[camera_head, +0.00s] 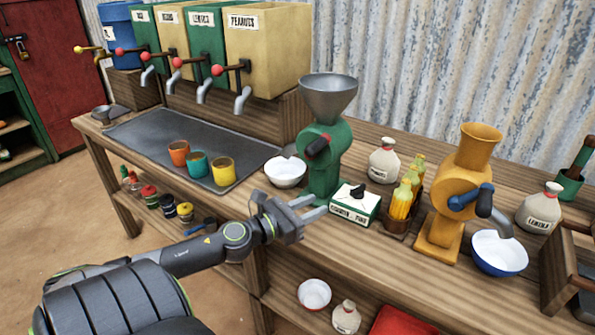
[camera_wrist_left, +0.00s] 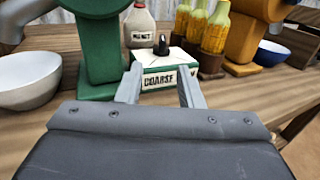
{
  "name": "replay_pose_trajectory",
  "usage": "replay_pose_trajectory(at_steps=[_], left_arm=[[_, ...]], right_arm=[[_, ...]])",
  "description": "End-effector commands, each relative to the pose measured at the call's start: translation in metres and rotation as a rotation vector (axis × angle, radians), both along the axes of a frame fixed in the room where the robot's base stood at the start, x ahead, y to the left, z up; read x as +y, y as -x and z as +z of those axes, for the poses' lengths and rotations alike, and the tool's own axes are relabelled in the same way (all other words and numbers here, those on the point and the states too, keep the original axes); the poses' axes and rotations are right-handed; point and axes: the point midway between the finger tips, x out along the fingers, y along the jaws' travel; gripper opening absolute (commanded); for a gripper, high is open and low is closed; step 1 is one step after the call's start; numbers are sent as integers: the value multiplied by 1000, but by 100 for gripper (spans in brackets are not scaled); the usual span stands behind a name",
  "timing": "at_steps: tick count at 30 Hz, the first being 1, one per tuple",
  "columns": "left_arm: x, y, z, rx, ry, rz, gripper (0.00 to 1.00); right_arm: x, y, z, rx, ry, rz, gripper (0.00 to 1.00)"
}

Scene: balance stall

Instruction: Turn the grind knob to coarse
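The grind knob (camera_head: 359,191) is a small black knob on top of a white box with green trim (camera_head: 354,204), beside the green grinder (camera_head: 330,160). The label is too small to read surely in the head view. My left gripper (camera_head: 317,206) is open and empty, just left of the box and pointing at it. In the left wrist view its two fingers (camera_wrist_left: 160,70) are spread in front of the box, below the knob. My right gripper is not in view.
A white bowl (camera_head: 286,172) stands left of the green grinder. A blue-rimmed bowl (camera_head: 499,254) sits further right.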

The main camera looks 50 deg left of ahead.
Motion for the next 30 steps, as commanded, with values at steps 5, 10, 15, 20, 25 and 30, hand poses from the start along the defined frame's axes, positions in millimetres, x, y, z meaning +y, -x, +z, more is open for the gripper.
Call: replay_pose_trajectory(at_steps=[5, 10, 15, 20, 25, 30], left_arm=[[-2, 13, -5, -6, -1, -10, 34], [4, 26, -4, 3, -8, 1, 34], [4, 34, -2, -2, -3, -2, 34], [3, 38, 0, -6, 3, -6, 34], [3, 39, 1, -7, 4, -7, 34], [3, 39, 1, -7, 4, -7, 34]], right_arm=[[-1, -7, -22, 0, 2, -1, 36], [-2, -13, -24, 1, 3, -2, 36], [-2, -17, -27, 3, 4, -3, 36], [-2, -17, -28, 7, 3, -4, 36], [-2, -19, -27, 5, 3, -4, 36], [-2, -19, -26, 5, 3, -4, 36]])
